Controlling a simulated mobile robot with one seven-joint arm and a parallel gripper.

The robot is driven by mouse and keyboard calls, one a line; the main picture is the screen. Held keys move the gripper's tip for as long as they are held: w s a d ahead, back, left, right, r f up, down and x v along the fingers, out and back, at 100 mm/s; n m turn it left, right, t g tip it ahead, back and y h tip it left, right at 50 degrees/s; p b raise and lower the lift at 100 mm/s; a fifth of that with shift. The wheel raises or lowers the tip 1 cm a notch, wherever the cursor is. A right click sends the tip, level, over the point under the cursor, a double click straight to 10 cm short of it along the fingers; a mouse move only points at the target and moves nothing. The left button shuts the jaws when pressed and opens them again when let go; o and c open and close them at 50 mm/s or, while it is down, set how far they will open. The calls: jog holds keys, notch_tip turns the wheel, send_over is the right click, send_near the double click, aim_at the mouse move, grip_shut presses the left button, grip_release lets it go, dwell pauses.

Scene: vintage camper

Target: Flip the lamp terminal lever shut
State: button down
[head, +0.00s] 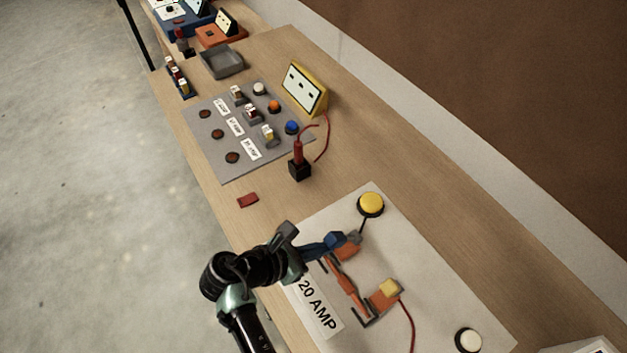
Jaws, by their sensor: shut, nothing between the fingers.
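A pale board (430,285) lies on the bench at the lower right, with a yellow dome (370,204), a white dome (468,340) and a "20 AMP" label (318,309). On it are an orange lever-like bar (346,287) and an orange block with a yellow top (388,291), from which a red wire runs. Which orange part is the lamp terminal lever I cannot tell for certain. My gripper (343,241) reaches in from the left, its blue fingers shut and empty, just above or against an orange part at the bar's upper end. The fingers partly hide that part.
A red plug in a black block (299,168) stands beyond the board, and a small red piece (248,200) lies nearby. A grey panel (205,150) with buttons, a yellow-framed sign (305,88) and a grey tray (222,62) sit farther back.

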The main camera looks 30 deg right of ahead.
aim_at(332, 236)
jog(key=shift+d+r+p, duration=0.25)
jog(key=shift+r+p, duration=0.25)
jog(key=shift+r, duration=0.15)
jog(key=d+p, duration=0.1)
jog(key=r+p, duration=0.1)
jog(key=p, duration=0.1)
jog(key=shift+w+d+r+p, duration=0.1)
jog(key=shift+d+r+p, duration=0.1)
jog(key=shift+d+p, duration=0.15)
jog(key=shift+d+r, duration=0.1)
